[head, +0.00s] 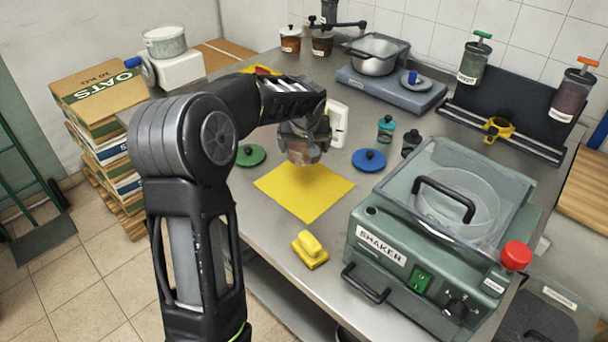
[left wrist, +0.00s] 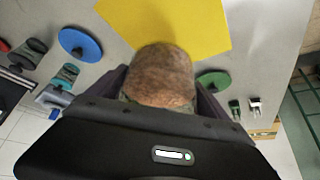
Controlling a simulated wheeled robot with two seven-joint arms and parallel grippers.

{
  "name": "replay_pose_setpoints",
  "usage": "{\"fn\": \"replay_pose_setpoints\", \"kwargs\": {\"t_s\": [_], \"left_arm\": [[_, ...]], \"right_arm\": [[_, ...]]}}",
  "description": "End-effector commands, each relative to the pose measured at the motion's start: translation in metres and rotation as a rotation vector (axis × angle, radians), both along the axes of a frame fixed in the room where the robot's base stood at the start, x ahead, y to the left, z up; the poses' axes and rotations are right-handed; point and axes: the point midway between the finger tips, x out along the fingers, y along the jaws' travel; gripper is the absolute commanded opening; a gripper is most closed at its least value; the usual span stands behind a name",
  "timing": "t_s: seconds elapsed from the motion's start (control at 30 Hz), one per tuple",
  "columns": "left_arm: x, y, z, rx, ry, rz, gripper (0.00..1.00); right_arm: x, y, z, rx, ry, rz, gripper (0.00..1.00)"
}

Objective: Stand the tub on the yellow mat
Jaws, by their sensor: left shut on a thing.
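The yellow mat (head: 308,199) lies flat on the steel bench, and it also shows at the top of the left wrist view (left wrist: 185,22). The tub (head: 306,156), brown and partly hidden by the fingers, is in my left gripper (head: 303,135). My left gripper is shut on the tub and holds it at the far part of the mat. In the left wrist view the brown tub (left wrist: 160,75) sits between the fingers and overlaps the mat's edge. I cannot tell whether its base touches the mat. My right gripper is not in view.
A green disc (head: 250,155) and a blue disc (head: 369,160) flank the mat. A yellow scrubber (head: 310,250) lies in front of it. The large shaker (head: 400,250) stands at the right. A white object (head: 339,122) stands just behind the tub.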

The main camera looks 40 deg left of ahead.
Motion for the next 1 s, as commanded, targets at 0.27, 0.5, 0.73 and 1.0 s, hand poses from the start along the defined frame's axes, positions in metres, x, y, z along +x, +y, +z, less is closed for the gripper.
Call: {"fn": "replay_pose_setpoints", "kwargs": {"t_s": [0.27, 0.5, 0.73, 1.0], "left_arm": [[0.000, 0.000, -0.003, 0.001, 0.001, 0.000, 0.34], [-0.001, 0.000, -0.040, 0.000, 0.005, -0.001, 0.34], [0.000, 0.000, -0.063, 0.001, 0.000, 0.000, 0.34], [0.000, 0.000, -0.064, 0.001, 0.000, 0.000, 0.34]], "right_arm": [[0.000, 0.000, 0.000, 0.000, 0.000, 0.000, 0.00], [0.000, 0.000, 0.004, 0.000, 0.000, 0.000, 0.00], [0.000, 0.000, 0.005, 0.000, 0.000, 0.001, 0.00], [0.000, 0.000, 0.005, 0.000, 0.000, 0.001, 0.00]]}}
